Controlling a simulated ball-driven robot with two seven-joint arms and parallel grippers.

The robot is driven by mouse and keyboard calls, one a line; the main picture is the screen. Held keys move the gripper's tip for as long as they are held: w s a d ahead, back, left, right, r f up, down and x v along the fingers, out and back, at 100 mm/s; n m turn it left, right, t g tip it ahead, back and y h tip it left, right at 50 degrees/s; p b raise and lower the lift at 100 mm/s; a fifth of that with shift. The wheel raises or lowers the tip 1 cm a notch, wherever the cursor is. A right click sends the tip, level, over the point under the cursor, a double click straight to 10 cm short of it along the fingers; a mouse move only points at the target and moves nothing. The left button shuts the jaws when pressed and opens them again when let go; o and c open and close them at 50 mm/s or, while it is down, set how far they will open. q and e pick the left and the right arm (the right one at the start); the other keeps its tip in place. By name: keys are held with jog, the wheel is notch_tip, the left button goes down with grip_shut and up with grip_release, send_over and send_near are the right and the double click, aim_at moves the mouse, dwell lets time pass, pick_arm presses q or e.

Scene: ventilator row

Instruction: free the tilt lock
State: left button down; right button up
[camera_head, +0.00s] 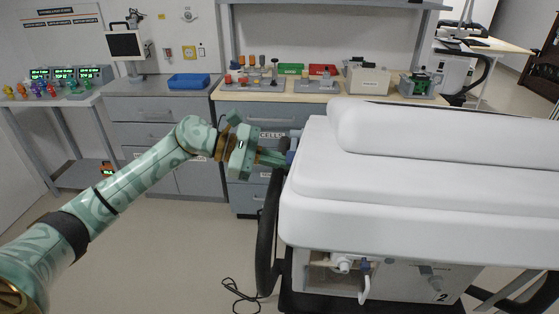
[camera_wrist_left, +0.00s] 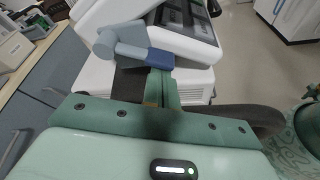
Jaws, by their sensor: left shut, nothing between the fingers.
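A large white machine (camera_head: 430,190) with rounded top fills the right of the head view. A grey lever with a blue end, which looks like the tilt lock (camera_wrist_left: 122,46), shows on its side in the left wrist view. In the head view only a small blue-grey part (camera_head: 292,152) shows at the machine's left edge. My left gripper (camera_head: 281,158) is shut and empty, its tips at that edge. In the left wrist view the closed fingers (camera_wrist_left: 160,82) are right by the lever's blue end; I cannot tell if they touch. My right gripper is out of view.
A black handle loop (camera_head: 268,235) stands below my left gripper. A white valve fitting (camera_head: 343,264) is on the machine's lower front. A bench (camera_head: 285,97) with bins and small parts runs behind. A cable (camera_head: 241,295) lies on the floor, otherwise clear at left.

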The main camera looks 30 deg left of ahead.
pick_arm(q)
jog(key=r+n, duration=0.1)
jog(key=s+r+n+g, duration=0.1)
jog(key=n, duration=0.1)
jog(key=shift+d+r+g+h+p, duration=0.15)
jog(key=shift+r+g+h+p, duration=0.1)
jog(key=shift+g+h+p, duration=0.05)
notch_tip(320, 180, up, 3)
jog(key=n+g, duration=0.1)
jog(key=n, duration=0.1)
jog(key=n+g, duration=0.1)
jog(key=shift+f+n+h, duration=0.2)
jog(key=shift+n+h, duration=0.2)
jog(key=shift+r, duration=0.15)
jog(key=shift+r, duration=0.75)
